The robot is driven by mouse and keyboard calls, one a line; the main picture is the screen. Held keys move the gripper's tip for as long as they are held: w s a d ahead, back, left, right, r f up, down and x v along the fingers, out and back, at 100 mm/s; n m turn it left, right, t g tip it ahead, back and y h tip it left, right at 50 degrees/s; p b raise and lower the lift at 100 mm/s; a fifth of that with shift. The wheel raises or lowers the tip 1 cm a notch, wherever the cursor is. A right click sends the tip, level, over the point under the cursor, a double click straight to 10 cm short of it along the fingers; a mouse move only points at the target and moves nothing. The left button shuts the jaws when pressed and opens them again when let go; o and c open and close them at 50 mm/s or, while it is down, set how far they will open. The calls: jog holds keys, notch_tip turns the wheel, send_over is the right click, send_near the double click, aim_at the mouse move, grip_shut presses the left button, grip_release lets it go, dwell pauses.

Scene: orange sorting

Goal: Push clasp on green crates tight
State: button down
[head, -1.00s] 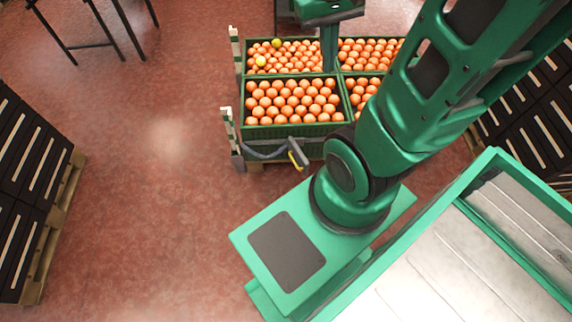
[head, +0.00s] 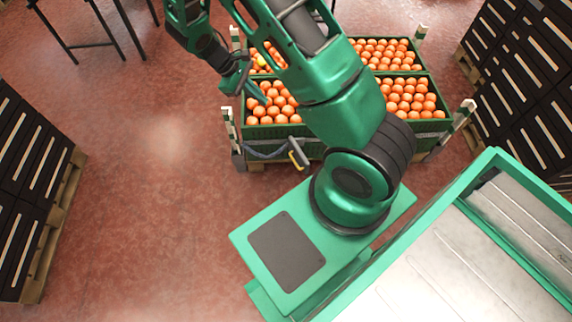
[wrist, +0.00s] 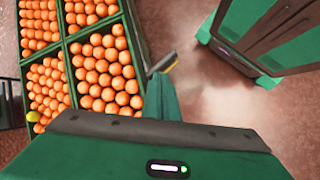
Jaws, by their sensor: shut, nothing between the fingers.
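Several green crates (head: 275,131) full of oranges stand together on a pallet in the head view; they also show at left in the wrist view (wrist: 140,22). The clasp (head: 298,154) has a yellow-tipped lever and sits on a dark strap (head: 262,153) along the front of the pallet load. In the wrist view the clasp (wrist: 169,66) shows just beyond my gripper finger. My gripper (head: 261,99) is shut and empty, above the left part of the front left crate, apart from the clasp. I cannot tell how tight the clasp is.
Stacks of black crates (head: 28,160) stand at the left and at the right (head: 525,75). A dark-legged table (head: 95,40) is at the top left. The red floor (head: 150,180) left of the pallet is clear.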

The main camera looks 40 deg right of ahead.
jog(key=s+a+f+n+t+h, duration=0.1)
jog(key=s+a+f+n, duration=0.15)
jog(key=f, duration=0.85)
jog(key=s+a+f+n+h, duration=0.15)
jog(key=f+n, duration=0.25)
jog(key=f, duration=0.7)
jog(key=s+a+f+n+t+h, duration=0.15)
jog(key=f+n, duration=0.25)
jog(key=f, duration=0.7)
jog(key=s+d+f, duration=0.2)
jog(key=d+f, duration=0.4)
jog(key=d, duration=0.5)
jog(key=shift+d+g, duration=0.15)
jog(key=shift+g, duration=0.3)
jog(key=shift+h, duration=0.3)
